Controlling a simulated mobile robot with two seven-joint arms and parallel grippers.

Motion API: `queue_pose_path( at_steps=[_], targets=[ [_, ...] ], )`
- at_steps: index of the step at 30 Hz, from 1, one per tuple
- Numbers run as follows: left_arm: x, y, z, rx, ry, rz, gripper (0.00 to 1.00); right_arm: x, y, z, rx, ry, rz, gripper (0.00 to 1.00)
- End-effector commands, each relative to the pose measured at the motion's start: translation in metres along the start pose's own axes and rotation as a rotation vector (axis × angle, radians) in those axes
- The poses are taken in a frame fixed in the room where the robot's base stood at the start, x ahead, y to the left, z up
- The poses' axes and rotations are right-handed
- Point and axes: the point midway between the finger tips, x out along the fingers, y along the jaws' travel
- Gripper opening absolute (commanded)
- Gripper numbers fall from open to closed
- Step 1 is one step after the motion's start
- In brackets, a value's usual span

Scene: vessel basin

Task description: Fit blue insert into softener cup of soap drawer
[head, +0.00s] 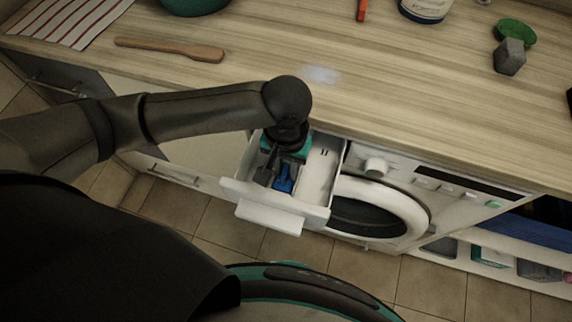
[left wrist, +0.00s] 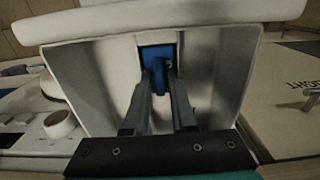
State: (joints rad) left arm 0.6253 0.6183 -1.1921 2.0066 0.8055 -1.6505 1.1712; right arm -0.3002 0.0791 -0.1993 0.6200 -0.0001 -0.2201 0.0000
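The white soap drawer (head: 313,213) is pulled out of the washing machine. The blue insert (head: 284,180) is low inside the drawer's left compartment, near its front wall. In the left wrist view the blue insert (left wrist: 157,54) is against the front end between the compartment's pale side walls. My left gripper (head: 274,176) reaches down into this compartment. In the wrist view its two fingers (left wrist: 161,82) are close together on either side of the insert's upright tab and appear shut on it. The fingers hide part of the insert, so its full seating cannot be seen. My right gripper is not in view.
The wooden counter (head: 420,95) runs above the machine. A wooden spatula (head: 170,48), a grey block (head: 509,57) and a striped cloth (head: 70,20) lie on it. The round washer door (head: 420,208) is right of the drawer. Tiled floor lies in front.

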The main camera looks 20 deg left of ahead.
Motion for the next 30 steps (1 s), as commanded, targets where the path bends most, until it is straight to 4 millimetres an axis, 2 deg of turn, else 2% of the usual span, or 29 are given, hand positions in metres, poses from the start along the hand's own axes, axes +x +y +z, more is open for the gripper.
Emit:
queue_pose_path(
  at_steps=[8, 11, 21, 25, 30],
  targets=[
    [-0.003, 0.0, -0.001, 0.0, 0.003, -0.001, 0.24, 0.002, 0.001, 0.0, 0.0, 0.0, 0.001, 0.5],
    [-0.017, 0.0, -0.001, 0.001, 0.003, 0.0, 0.24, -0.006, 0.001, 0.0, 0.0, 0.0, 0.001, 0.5],
    [-0.091, 0.001, -0.001, 0.001, 0.003, 0.002, 0.24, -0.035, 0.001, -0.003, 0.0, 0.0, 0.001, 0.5],
    [-0.11, 0.0, -0.001, 0.0, 0.002, 0.0, 0.24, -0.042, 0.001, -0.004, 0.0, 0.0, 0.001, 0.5],
    [-0.122, 0.0, -0.001, -0.001, 0.001, -0.001, 0.24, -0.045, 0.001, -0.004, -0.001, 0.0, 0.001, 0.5]
  ],
)
